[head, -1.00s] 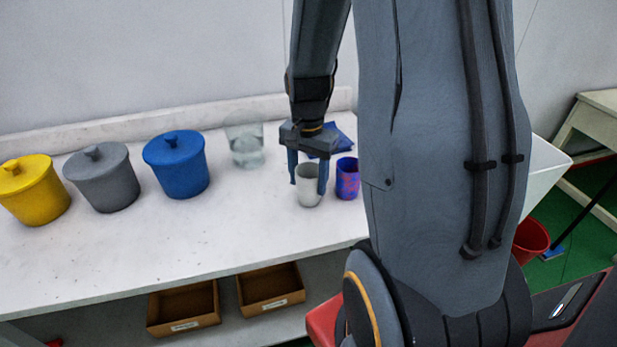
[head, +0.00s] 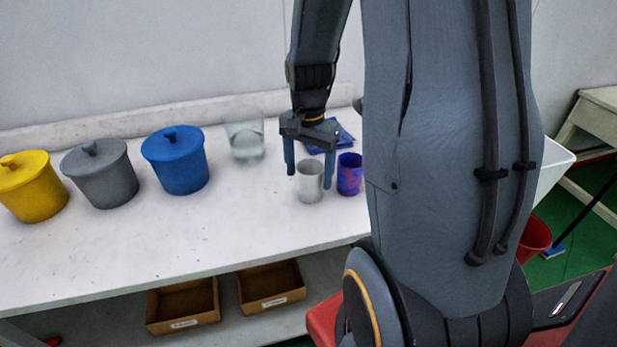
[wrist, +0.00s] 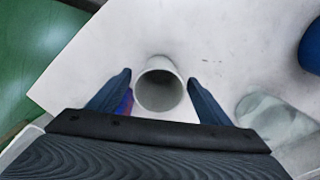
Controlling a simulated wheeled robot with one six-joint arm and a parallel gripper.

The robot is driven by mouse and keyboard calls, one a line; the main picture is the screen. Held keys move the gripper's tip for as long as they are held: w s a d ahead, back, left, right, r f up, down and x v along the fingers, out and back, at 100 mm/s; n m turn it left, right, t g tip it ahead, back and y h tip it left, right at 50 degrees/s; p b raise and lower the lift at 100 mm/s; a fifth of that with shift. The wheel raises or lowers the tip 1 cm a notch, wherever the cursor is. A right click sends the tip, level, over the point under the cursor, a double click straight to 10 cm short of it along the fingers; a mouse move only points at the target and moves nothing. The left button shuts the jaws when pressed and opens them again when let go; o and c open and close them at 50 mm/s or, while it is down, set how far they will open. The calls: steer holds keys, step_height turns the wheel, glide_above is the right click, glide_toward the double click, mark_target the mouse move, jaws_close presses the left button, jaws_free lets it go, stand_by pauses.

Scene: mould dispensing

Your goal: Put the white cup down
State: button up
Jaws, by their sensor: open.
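The white cup (head: 310,183) stands upright on the white table (head: 230,232) in the head view. My gripper (head: 310,172) is open, with one blue finger on each side of the cup and a gap showing. In the wrist view the cup (wrist: 158,88) sits just ahead of and between the open fingertips (wrist: 159,80), its round mouth facing the camera. It looks empty.
A purple patterned cup (head: 349,175) stands close to the right finger. A glass beaker (head: 245,138) is behind left. Blue (head: 177,162), grey (head: 101,175) and yellow (head: 32,188) lidded pots line the left. The table front is clear.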

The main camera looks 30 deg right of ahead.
step_height(320, 180, up, 6)
steer(key=b, duration=0.1)
steer(key=shift+w+d+r, duration=0.15)
steer(key=shift+d+r, duration=0.1)
stand_by(0.5)
